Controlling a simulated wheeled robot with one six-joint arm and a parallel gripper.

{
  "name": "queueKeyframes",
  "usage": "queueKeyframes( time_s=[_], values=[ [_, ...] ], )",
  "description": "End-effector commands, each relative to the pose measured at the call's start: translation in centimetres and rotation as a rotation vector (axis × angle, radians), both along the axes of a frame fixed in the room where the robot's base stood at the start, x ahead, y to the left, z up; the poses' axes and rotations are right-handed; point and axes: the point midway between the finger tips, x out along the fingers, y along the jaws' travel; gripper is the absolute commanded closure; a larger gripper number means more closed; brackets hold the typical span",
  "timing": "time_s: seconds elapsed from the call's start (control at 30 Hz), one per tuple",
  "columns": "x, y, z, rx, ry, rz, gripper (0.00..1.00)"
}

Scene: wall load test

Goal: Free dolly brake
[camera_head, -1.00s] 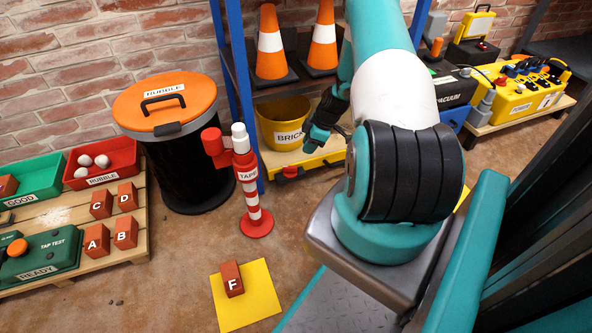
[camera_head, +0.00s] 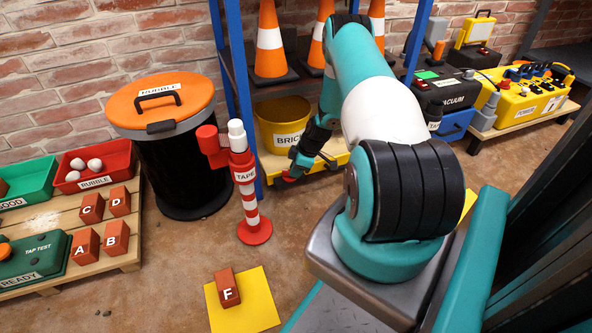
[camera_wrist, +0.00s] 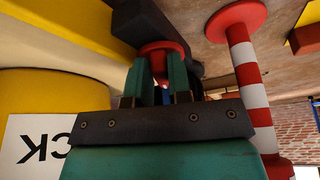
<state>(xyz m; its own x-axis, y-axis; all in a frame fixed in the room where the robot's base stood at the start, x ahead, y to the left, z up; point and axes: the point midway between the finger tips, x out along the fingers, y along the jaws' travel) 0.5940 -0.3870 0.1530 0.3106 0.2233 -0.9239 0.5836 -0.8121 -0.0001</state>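The yellow dolly (camera_head: 338,150) stands under the lower part of the shelf and carries a yellow bucket (camera_head: 268,116) labelled BRICK. A red part (camera_head: 289,178), which looks like the brake, is at the dolly's front edge, mostly hidden by my gripper (camera_head: 308,170). In the wrist view, the round-capped red part (camera_wrist: 162,50) lies at my fingertips (camera_wrist: 162,82), with its narrow end between the two teal fingers. The fingers stand apart. Whether they touch the red part is not clear.
A red-and-white post (camera_head: 252,205) labelled TAPE stands left of my gripper and shows close by in the wrist view (camera_wrist: 250,85). A black bin (camera_head: 185,165) with an orange lid is farther left. Brick F (camera_head: 227,288) lies on a yellow floor mat (camera_head: 258,308).

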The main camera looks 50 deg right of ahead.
Motion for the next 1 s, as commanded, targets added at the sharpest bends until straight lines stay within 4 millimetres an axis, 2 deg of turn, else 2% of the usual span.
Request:
queueKeyframes(
  time_s=[0.03, 0.07, 0.47, 0.67, 1.0],
  values=[
    [0.0, 0.0, 0.0, 0.000, 0.000, 0.000, 0.93],
    [0.0, 0.0, 0.0, 0.000, 0.000, 0.000, 1.00],
    [-0.1, 0.1, 0.2, 0.001, 0.001, -0.046, 1.00],
    [-0.2, 0.4, 0.4, 0.001, 0.001, -0.160, 1.00],
    [-0.4, 1.1, 0.5, 0.000, 0.001, -0.467, 1.00]
  ],
)
